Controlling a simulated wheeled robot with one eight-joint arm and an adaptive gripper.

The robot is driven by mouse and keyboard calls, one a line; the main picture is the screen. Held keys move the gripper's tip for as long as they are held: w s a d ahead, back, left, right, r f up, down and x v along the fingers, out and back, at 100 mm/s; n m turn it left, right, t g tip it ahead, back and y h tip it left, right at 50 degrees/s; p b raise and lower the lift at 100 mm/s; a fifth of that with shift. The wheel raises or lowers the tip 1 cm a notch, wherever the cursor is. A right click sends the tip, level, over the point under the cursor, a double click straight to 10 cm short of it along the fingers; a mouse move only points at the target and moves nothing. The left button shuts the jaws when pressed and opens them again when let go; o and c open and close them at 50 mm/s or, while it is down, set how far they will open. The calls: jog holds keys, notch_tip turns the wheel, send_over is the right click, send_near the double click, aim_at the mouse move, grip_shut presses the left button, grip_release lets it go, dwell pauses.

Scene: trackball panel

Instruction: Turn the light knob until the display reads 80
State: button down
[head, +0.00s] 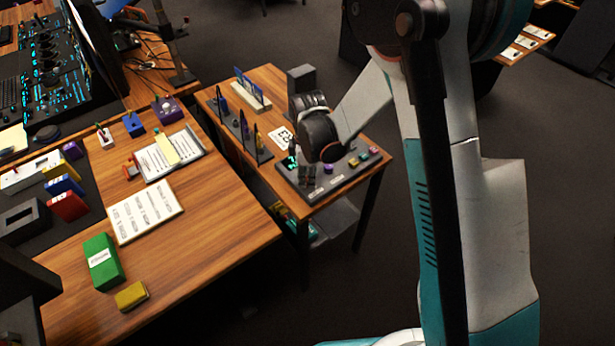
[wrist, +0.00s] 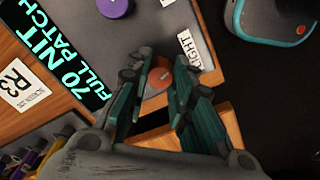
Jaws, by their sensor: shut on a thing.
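The light knob (wrist: 157,77) is a round orange-red knob on the grey panel (wrist: 150,30), beside a white label reading LIGHT (wrist: 187,48). My gripper (wrist: 163,68) is over it, with a finger on either side, shut on the knob. The fingers hide part of it. The display (wrist: 78,62) is a black strip with teal letters reading 70 NIT, FULL PATCH. In the head view my gripper (head: 308,175) points down at the near left end of the panel (head: 335,182), and the knob is hidden there.
A purple knob (wrist: 116,6) sits on the same panel.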

jog(key=m+b, duration=0.1)
jog(key=m, duration=0.5)
jog(key=shift+m, duration=0.4)
dwell(0.4)
jog(key=c, duration=1.4)
grip_release()
jog(key=shift+o, duration=0.2)
notch_tip(320, 180, up, 12)
